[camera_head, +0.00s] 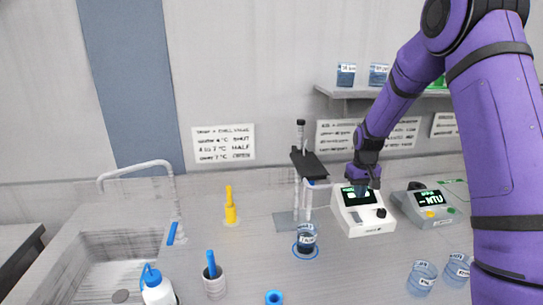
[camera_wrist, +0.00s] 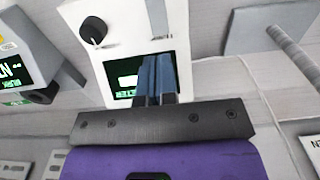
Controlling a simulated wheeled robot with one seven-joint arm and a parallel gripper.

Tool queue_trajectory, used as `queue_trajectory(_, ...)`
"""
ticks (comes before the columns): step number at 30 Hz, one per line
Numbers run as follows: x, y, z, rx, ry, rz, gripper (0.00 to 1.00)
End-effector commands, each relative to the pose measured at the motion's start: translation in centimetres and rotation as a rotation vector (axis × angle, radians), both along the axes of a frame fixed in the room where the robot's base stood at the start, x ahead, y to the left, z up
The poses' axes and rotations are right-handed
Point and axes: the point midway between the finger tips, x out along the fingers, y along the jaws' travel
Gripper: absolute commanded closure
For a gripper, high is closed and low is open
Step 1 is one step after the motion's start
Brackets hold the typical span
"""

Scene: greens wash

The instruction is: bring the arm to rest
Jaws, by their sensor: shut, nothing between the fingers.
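My purple arm (camera_head: 500,130) reaches up from the right side of the head view and bends down to the counter. My gripper (camera_head: 361,190) hangs in front of the screen of a white meter (camera_head: 362,217). In the wrist view my gripper (camera_wrist: 157,65) shows its blue fingers pressed together with nothing between them. The fingers cover part of the green-lit screen of the white meter (camera_wrist: 120,30). I cannot tell whether the fingertips touch the meter.
A grey NTU meter (camera_head: 425,207) stands right of the white one. A stand (camera_head: 297,190) and a dark-filled beaker (camera_head: 306,240) are to its left. Clear beakers (camera_head: 422,278) sit front right. A shelf (camera_head: 350,92) with beakers is above. A sink (camera_head: 110,270) is left.

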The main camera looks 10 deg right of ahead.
Motion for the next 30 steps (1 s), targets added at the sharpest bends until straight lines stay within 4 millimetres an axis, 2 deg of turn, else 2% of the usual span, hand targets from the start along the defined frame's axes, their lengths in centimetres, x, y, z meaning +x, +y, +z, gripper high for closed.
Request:
queue_trajectory(5,-1.3,0.8,3.9,-0.004,-0.036,0.001,1.0)
queue_trajectory(11,-4.8,2.5,10.5,-0.008,-0.095,0.002,1.0)
queue_trajectory(15,-7.8,3.7,14.6,-0.011,-0.138,0.001,1.0)
queue_trajectory(21,-12.7,5.2,19.6,-0.013,-0.2,0.003,1.0)
queue_trajectory(30,-20.9,7.1,24.6,-0.011,-0.292,0.003,1.0)
